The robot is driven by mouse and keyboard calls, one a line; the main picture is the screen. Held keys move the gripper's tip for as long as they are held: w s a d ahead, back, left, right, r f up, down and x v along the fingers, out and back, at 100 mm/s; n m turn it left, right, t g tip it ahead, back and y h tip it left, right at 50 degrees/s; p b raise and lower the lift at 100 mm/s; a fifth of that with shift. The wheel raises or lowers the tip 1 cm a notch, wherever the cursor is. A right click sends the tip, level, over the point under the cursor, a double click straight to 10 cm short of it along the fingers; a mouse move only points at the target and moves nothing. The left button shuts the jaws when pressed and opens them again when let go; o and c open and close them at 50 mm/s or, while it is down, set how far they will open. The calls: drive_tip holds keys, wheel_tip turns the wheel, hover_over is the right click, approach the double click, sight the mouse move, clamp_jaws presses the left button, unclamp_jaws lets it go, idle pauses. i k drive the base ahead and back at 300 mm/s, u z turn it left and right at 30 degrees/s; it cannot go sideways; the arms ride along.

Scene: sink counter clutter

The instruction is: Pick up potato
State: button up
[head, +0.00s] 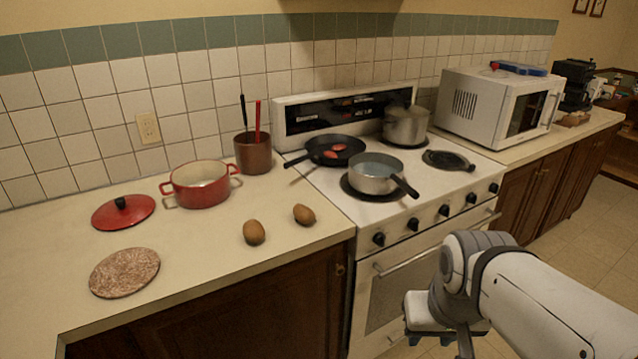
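Two brown potatoes lie on the counter left of the stove. One potato (254,232) is nearer the counter's front edge, and the other potato (304,214) is a little to its right and closer to the stove. My gripper (440,340) is low at the bottom right, in front of the oven door and well apart from both potatoes. Its fingers are partly cut off by the frame's lower edge, so I cannot see whether they are open or shut.
A red pot (200,186), red lid (123,212), round speckled trivet (124,272) and brown utensil holder (253,155) stand around the potatoes. The stove (425,205) holds a frying pan (334,150), a saucepan (375,178) and a pot (405,126). Counter in front of the potatoes is clear.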

sight(304, 214)
drive_tip(key=i, duration=1.25)
drive_tip(key=u, duration=0.05)
